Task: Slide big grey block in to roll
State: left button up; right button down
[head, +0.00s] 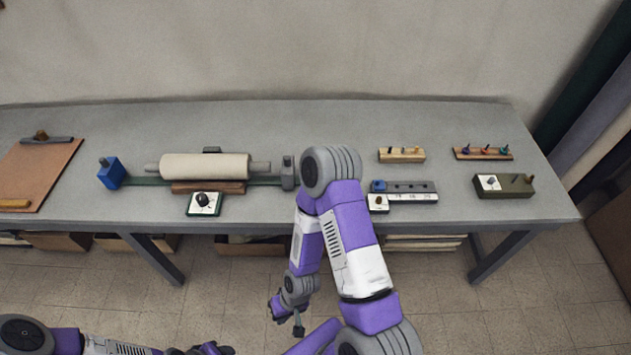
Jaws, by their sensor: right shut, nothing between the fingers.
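The big grey block (288,172) stands at the right end of a dark green rail (262,180), right of the roll (205,167). The roll is cream with grey shaft ends and lies level above a brown wooden support (208,188). The block is close to the roll's right shaft end; I cannot tell if they touch. My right arm's elbow is just right of the block and may hide part of it. My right gripper (290,318) hangs in front of the table, below its edge, shut and empty. My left gripper (207,350) is at the bottom edge, partly cut off.
A blue block (110,173) stands at the rail's left end. A card with a black knob (204,203) lies in front of the roll. Pegged wooden strips (402,155), a grey number bar (412,192) and an olive box (505,186) sit right. A brown board (35,172) lies left.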

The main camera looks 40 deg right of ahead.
aim_at(288, 167)
jog(key=u, duration=0.45)
jog(key=k, duration=0.2)
jog(key=z, duration=1.15)
